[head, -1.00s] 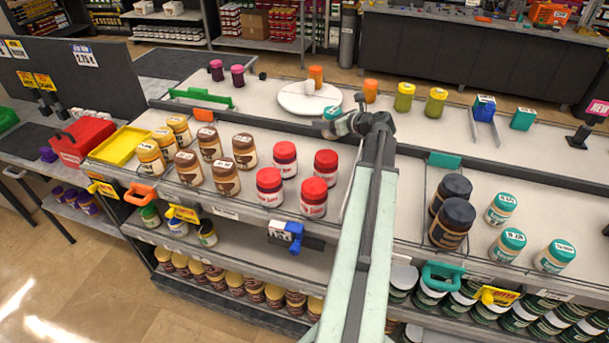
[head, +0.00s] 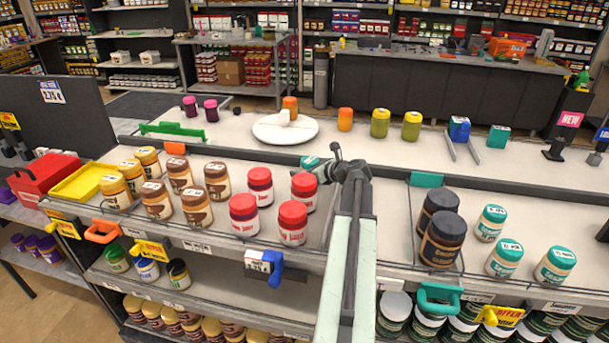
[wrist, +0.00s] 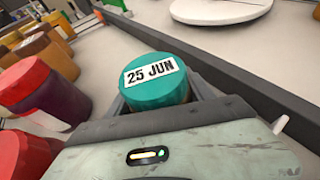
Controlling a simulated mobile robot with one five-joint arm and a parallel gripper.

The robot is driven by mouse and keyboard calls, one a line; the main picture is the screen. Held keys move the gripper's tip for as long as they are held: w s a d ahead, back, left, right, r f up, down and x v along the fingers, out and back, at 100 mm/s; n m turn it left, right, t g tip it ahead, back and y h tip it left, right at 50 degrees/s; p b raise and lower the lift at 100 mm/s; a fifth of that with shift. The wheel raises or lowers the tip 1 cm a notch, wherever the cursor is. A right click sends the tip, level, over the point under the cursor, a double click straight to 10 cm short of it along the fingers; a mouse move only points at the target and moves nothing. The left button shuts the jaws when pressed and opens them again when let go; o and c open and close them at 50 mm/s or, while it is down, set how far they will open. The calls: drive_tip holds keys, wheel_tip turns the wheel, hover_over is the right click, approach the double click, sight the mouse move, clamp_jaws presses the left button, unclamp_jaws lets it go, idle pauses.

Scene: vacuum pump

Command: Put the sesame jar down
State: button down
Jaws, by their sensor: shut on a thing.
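The sesame jar, with a teal lid labelled "25 JUN" (wrist: 155,82), is between the jaws of my gripper (wrist: 165,100) in the wrist view. Its lid also shows in the head view (head: 311,162), partly covered by my gripper (head: 322,170). My gripper is shut on the jar, just behind the red-lidded jars (head: 305,186). The jar's lower body is hidden, so I cannot tell whether it touches the shelf.
Red-lidded jars stand close on the left, also in the wrist view (wrist: 35,90). A white round board (head: 285,130) lies behind. Teal-lidded jars (head: 503,257) and dark jars (head: 441,240) stand at right. Bare shelf surface separates them from the red-lidded jars.

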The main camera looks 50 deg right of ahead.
drive_tip(key=shift+f, duration=0.2)
drive_tip(key=shift+c, duration=1.9)
unclamp_jaws()
drive_tip(key=shift+r, duration=0.1)
drive_tip(key=shift+r, duration=0.1)
drive_tip(key=shift+s+r, duration=0.15)
drive_tip(key=shift+r, duration=0.1)
drive_tip(key=p+v, duration=0.4)
drive_tip(key=v, duration=0.6)
drive_tip(key=shift+s+r, duration=0.1)
drive_tip(key=shift+s, duration=0.25)
drive_tip(key=shift+s+r+p, duration=0.1)
drive_tip(key=shift+s+p, duration=0.25)
drive_tip(key=shift+s, duration=0.1)
